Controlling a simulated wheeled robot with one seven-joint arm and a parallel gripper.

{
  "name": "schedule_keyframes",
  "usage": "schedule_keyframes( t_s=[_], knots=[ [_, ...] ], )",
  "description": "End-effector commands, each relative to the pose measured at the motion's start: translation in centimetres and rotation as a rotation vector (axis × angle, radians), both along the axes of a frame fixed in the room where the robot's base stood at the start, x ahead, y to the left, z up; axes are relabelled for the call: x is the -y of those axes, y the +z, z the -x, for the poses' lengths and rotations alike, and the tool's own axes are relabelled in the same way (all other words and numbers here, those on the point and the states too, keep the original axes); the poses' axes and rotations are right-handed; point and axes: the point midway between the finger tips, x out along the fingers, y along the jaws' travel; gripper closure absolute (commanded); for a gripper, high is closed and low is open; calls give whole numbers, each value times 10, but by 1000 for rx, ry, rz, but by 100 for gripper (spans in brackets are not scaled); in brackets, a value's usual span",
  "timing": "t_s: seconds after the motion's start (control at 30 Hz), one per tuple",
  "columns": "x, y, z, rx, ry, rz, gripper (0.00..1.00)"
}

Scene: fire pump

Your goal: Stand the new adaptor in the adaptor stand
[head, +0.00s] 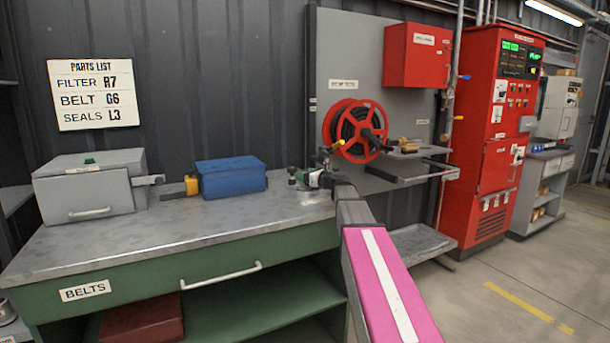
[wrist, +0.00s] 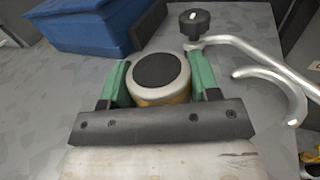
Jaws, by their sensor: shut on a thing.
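My gripper (wrist: 160,75) has its green fingers on either side of a short round piece (wrist: 158,95) with a brass-coloured side, a pale metal rim and a dark top. It looks like the adaptor, and the gripper is shut on it. In the head view my gripper (head: 316,180) is over the right end of the workbench, and the held piece is mostly hidden there. A bent silver rod (wrist: 240,42) with a black knob (wrist: 194,20) lies just beyond and right of the fingers. I cannot tell whether it belongs to the adaptor stand.
A blue box (head: 231,178) sits on the bench (head: 160,232) left of my gripper, with a yellow-and-black tool (head: 191,186) beside it. A grey lidded box (head: 90,187) stands further left. A red hose reel (head: 357,130) and a wall shelf (head: 400,150) are behind right.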

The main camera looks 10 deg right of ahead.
Motion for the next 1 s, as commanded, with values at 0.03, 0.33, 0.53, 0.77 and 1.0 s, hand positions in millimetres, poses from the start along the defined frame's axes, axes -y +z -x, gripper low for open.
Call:
schedule_keyframes(
  t_s=[0.03,0.33,0.53,0.77,1.0],
  knots=[
    [0,1,0,1,0,-1,77],
    [0,0,0,0,0,0,19],
    [0,8,0,2,0,1,19],
    [22,12,29,0,-3,0,19],
    [54,12,66,0,-3,0,19]
  ],
)
